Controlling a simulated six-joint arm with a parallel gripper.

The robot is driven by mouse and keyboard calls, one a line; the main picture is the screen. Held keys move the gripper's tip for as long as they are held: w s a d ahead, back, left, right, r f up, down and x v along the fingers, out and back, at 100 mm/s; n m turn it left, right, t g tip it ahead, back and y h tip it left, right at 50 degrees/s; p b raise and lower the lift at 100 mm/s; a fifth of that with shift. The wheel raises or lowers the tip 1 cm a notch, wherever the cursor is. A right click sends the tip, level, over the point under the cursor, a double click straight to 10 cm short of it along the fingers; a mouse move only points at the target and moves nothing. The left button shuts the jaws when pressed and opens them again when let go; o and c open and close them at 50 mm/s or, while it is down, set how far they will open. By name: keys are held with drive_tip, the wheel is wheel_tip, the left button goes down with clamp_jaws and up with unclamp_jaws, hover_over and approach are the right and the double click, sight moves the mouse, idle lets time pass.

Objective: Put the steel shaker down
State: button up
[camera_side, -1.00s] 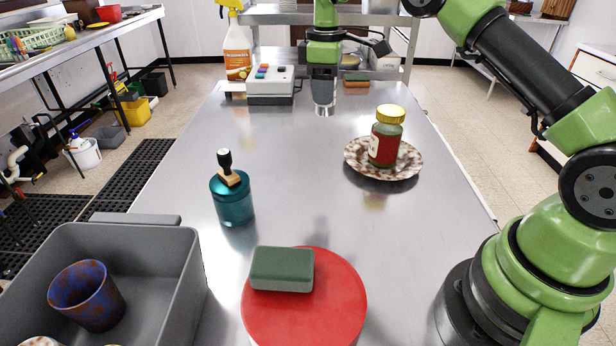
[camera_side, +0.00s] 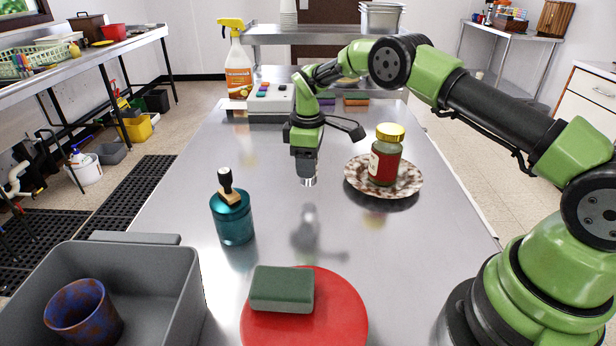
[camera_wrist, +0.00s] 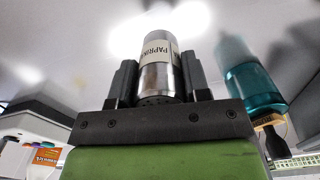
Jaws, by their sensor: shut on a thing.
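My gripper (camera_side: 308,165) is shut on the steel shaker (camera_side: 309,182), a small metal cylinder. In the side view it is held above the middle of the steel table (camera_side: 290,245), with a reflection on the tabletop below and a gap between. Only the shaker's lower end shows there below the fingers. In the wrist view the shaker (camera_wrist: 158,75) sits between the two dark fingers of my gripper, with a pale label reading PAPRIKA. The speckled plate (camera_side: 410,182) with the yellow-lidded jar (camera_side: 385,160) is to its right. The teal canister (camera_side: 233,220) is to its left and nearer the camera.
A wooden stamp (camera_side: 228,190) stands on the canister. A green block (camera_side: 282,290) lies on a red disc (camera_side: 345,315) at the front. A grey bin (camera_side: 180,290) holding a mottled cup (camera_side: 85,310) is at front left. A spray bottle (camera_side: 238,70) stands far back. The table's middle is clear.

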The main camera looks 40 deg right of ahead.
drive_tip(key=shift+f, duration=1.8)
drive_tip(key=o, duration=1)
drive_tip(key=shift+f, duration=0.1)
drive_tip(key=shift+c, duration=0.2)
